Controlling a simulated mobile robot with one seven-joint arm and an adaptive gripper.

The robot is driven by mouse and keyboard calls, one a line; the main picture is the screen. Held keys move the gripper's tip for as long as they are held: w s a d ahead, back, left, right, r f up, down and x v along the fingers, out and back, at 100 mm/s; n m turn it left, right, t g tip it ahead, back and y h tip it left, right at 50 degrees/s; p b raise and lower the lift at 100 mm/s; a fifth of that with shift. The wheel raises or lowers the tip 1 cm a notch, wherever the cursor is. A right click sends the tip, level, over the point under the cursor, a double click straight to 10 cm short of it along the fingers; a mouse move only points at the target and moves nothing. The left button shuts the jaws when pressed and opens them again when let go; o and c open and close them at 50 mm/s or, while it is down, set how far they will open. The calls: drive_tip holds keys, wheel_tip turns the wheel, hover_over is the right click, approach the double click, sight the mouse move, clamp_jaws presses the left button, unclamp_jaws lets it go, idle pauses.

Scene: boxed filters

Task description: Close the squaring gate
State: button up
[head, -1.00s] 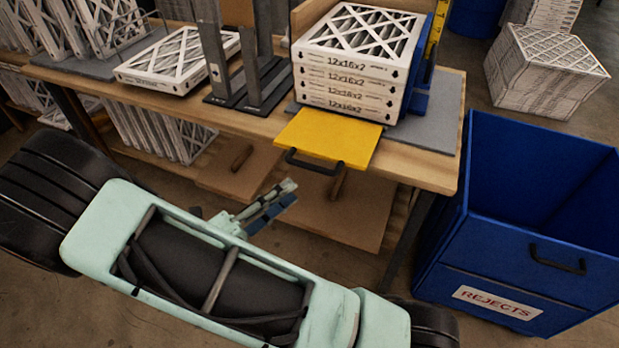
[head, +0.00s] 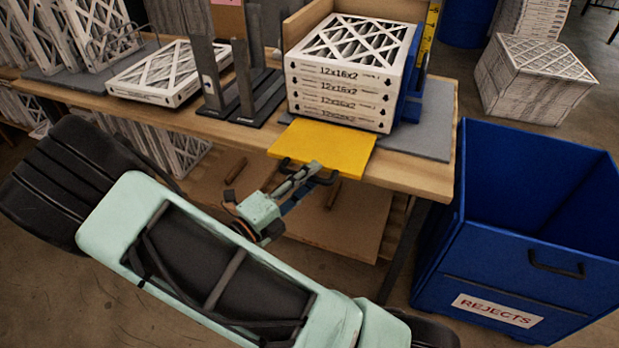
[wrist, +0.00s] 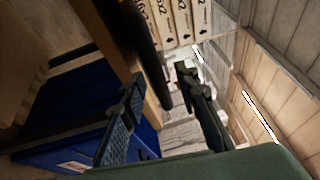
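The squaring gate is a yellow flap (head: 322,147) with a black bar handle (head: 326,180). It lies flat, folded down at the bench's front edge before a stack of 12x16x2 boxed filters (head: 341,92). My gripper (head: 303,178) is at the handle, over its left part in the head view. In the wrist view my gripper (wrist: 158,88) has its two fingers apart, with a dark bar, likely the handle (wrist: 146,50), just ahead between the fingertips. I cannot tell whether they touch it.
The stack stands in a wooden and blue fixture with a yellow ruler (head: 430,45). Grey uprights (head: 240,85) and a single filter (head: 165,75) are to its left. A blue REJECTS bin (head: 530,230) stands at right. A lower shelf (head: 330,225) is under the bench.

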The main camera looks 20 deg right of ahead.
clamp_jaws()
drive_tip(key=shift+r, duration=0.1)
idle(0.4)
